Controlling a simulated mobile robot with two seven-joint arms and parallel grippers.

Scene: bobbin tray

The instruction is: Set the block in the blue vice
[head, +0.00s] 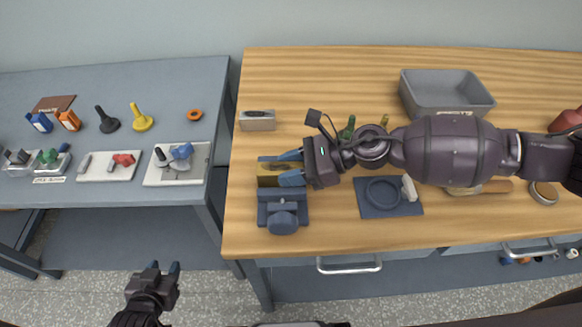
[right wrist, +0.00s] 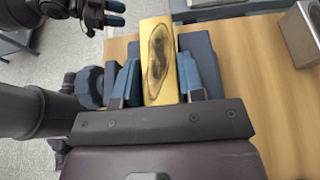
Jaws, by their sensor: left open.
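The blue vice (head: 283,216) stands at the left end of the wooden bench, its round knob toward me. A gold block (head: 268,181) is at the vice's far side, partly covered by my right gripper. In the right wrist view the block (right wrist: 160,60) has a dark oval mark and stands between my right gripper's blue fingers (right wrist: 158,84), which lie close against its two sides. Dark blue vice parts (right wrist: 200,62) show on both sides of it. I cannot tell how deep it sits. My right gripper (head: 291,167) is shut on it. My left gripper (head: 164,268) is open and empty above the floor.
A metal box (head: 257,121) stands behind the vice. A dark blue plate (head: 408,208) lies to its right. A grey bin (head: 446,106) is at the back. A separate grey table (head: 120,84) holds several small parts. The bench front beside the vice is clear.

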